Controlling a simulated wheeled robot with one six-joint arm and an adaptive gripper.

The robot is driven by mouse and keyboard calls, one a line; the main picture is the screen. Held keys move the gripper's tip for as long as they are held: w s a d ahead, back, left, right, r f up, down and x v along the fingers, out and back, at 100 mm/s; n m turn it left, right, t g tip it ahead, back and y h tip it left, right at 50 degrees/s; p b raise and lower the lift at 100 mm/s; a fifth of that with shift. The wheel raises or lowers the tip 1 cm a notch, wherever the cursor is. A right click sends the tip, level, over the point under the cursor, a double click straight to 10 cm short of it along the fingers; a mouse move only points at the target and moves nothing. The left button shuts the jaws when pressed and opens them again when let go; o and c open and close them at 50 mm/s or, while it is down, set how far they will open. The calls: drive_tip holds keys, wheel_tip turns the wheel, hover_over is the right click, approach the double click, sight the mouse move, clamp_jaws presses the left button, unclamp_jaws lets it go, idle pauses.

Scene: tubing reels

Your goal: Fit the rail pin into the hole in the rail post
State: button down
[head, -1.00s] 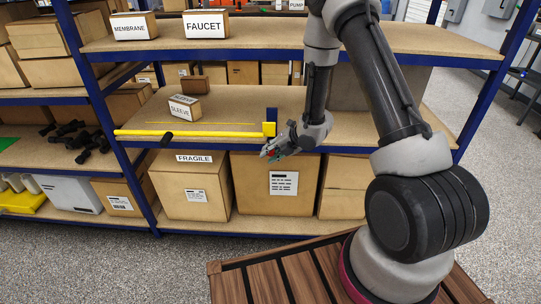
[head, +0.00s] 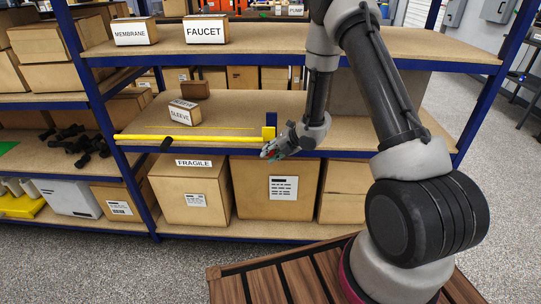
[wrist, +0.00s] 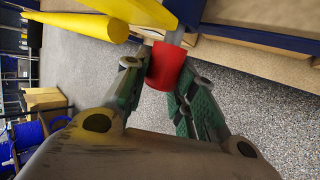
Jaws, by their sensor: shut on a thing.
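The rail pin has a red head (wrist: 167,66) and a short grey shaft (wrist: 175,38). In the wrist view my gripper (wrist: 162,75) is shut on the red head, one green-padded finger on each side. The shaft points up the picture at the blue rail post (wrist: 190,10), its far end meeting the post's edge; I cannot tell whether it is in the hole, which is hidden. In the head view the post (head: 271,119) stands at the shelf's front edge, and my gripper (head: 268,154) is just below and in front of it.
A yellow rail (head: 190,138) runs left from the post along the shelf edge; its round end shows in the wrist view (wrist: 118,30). A SLEEVE box (head: 184,113) sits behind it. Boxes fill the shelf below, a FRAGILE one (head: 192,195) among them.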

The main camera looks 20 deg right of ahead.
drive_tip(key=shift+w+d, duration=0.25)
drive_tip(key=shift+w, duration=0.6)
drive_tip(key=c, duration=1.1)
unclamp_jaws()
drive_tip(key=shift+r, duration=0.1)
drive_tip(key=v, duration=1.2)
drive_tip(key=shift+d, duration=0.15)
